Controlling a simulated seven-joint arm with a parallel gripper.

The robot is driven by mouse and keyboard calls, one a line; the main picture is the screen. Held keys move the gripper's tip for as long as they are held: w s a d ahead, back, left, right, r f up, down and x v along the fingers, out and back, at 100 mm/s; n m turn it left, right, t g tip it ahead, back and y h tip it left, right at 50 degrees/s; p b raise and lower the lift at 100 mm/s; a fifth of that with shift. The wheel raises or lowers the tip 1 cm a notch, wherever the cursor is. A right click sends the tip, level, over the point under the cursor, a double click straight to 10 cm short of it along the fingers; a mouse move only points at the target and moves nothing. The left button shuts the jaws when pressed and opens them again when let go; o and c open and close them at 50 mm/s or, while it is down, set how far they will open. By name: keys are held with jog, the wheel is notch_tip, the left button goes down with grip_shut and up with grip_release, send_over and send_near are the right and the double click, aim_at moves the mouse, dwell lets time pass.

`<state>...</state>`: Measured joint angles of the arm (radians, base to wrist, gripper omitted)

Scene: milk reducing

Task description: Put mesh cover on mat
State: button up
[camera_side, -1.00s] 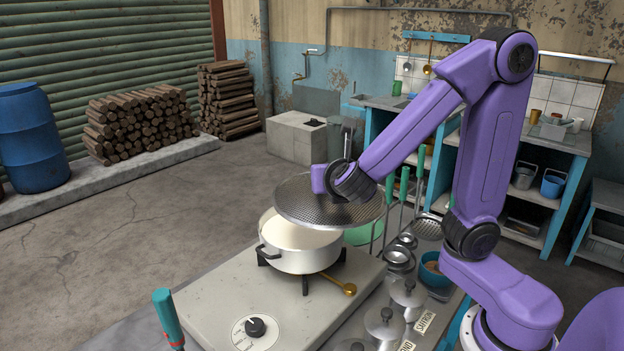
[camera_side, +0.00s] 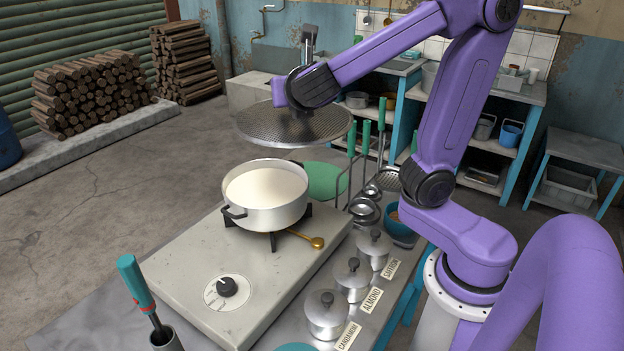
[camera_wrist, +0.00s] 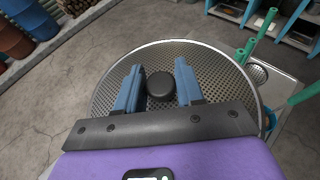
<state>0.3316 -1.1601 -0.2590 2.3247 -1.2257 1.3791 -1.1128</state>
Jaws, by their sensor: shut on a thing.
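The mesh cover (camera_side: 262,128) is a round, grey perforated disc with a dark knob (camera_wrist: 160,84). My gripper (camera_side: 302,110) is shut on this knob; the wrist view shows the two blue fingers (camera_wrist: 158,76) on either side of it. The cover hangs roughly level in the air, above and behind the white pot (camera_side: 270,214), apart from its rim. The green round mat (camera_side: 328,181) lies behind and right of the pot, partly hidden by the pot and utensil handles.
The pot of milk stands on a burner of the grey stove (camera_side: 190,262). Green-handled utensils (camera_side: 366,138) stand upright right of the mat. Lidded spice pots (camera_side: 326,312) line the front right. Open air surrounds the cover's left side.

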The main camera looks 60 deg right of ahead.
jog(key=w+d, duration=0.1)
jog(key=w, duration=0.1)
jog(key=w+d, duration=0.3)
jog(key=w, duration=0.1)
jog(key=shift+w+d+r, duration=0.15)
jog(key=shift+w+r, duration=0.1)
jog(key=shift+r, duration=0.05)
jog(key=w+d, duration=0.5)
jog(key=d, duration=0.2)
send_over(312, 180)
jog(key=shift+m+g, duration=0.3)
notch_tip(312, 180, down, 37)
jog(key=shift+d+f, duration=0.15)
jog(key=shift+f, duration=0.1)
jog(key=o, duration=1.1)
jog(key=shift+o, duration=0.2)
